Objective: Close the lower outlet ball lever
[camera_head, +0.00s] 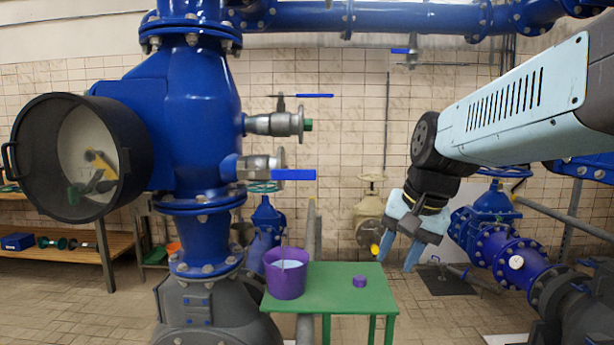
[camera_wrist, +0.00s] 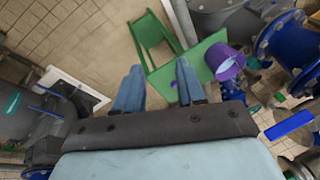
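The lower outlet ball valve (camera_head: 258,165) juts right from the big blue vertical body. Its blue lever (camera_head: 293,174) lies level, in line with the outlet, pointing right. A blue lever, likely this one, shows at the right edge of the wrist view (camera_wrist: 289,124). The upper outlet valve (camera_head: 280,123) has its own blue lever (camera_head: 315,96), also pointing right. My gripper (camera_head: 399,250) hangs to the right of the lower lever and lower than it in the head view, well apart. Its two blue fingers (camera_wrist: 160,82) are spread with nothing held between them.
A green table (camera_head: 335,288) stands below the outlets with a purple bucket (camera_head: 286,273) and a small purple ring (camera_head: 360,281) on it. A round black cover (camera_head: 70,157) stands open at left. Blue pipework (camera_head: 515,260) fills the right side.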

